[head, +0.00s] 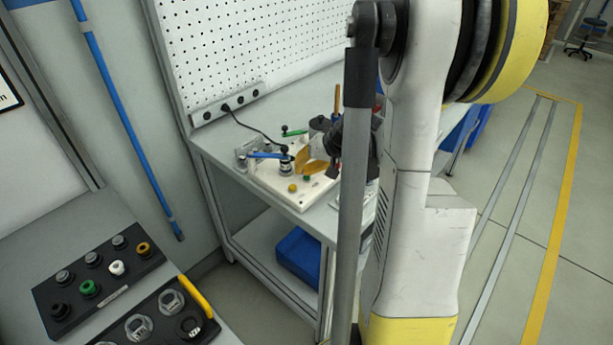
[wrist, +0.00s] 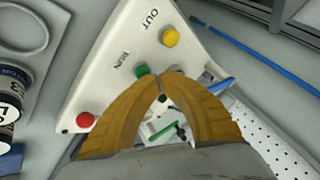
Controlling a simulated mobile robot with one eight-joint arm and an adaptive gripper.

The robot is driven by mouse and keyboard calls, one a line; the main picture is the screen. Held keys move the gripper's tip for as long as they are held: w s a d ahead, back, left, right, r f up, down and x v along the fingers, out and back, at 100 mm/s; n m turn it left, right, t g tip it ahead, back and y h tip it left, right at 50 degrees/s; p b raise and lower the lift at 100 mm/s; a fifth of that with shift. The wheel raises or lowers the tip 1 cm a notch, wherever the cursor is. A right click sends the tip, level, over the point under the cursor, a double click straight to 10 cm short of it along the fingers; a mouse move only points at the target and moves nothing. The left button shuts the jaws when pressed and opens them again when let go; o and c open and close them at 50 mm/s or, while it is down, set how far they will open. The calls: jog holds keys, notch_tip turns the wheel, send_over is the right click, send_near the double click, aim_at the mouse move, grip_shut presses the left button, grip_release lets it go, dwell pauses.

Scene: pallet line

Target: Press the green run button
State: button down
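The green button (wrist: 142,70) sits on a white panel (wrist: 110,45), beside a label that seems to read RUN. My gripper's ochre fingers (wrist: 161,74) are shut with the tips together and nothing between them. In the wrist view the tips are right next to the green button and partly cover it; I cannot tell the height between them. In the head view the gripper (head: 311,164) is over the white panel (head: 268,184) on the workbench, with the green button (head: 306,178) just below the fingers.
The panel also carries a yellow button (wrist: 170,37) and a red button (wrist: 84,121). A blue lever (head: 268,155) stands beside the fingers. A separate dark button box (head: 70,308) with another green button (head: 88,287) is at lower left. A pegboard (head: 250,50) rises behind.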

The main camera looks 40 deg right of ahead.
aim_at(302, 178)
jog(key=shift+f+b, duration=0.3)
jog(key=shift+f, duration=0.1)
jog(key=shift+r, duration=0.1)
dwell(0.4)
jog(key=shift+r+p, duration=0.75)
jog(key=shift+r, duration=0.15)
jog(key=shift+r+p, duration=1.95)
jog(key=shift+r, duration=0.6)
